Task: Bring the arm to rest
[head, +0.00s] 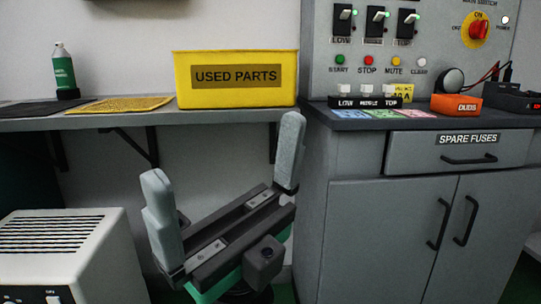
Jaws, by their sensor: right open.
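My right gripper (225,195) shows in the lower middle of the head view. Its two pale grey fingers are spread wide apart with nothing between them. It is tilted, with the right finger higher than the left, and it hangs in front of and below the shelf edge, left of the grey cabinet. Its fingers appear clear of the shelf and cabinet, though the depth gap is hard to judge. My left gripper is not in view.
A grey shelf (140,122) holds a yellow USED PARTS bin (235,95), a yellow mat (120,104) and a green bottle (64,72). The grey cabinet (385,235) with a switch panel (425,45) stands right. A vented white box (70,250) stands lower left.

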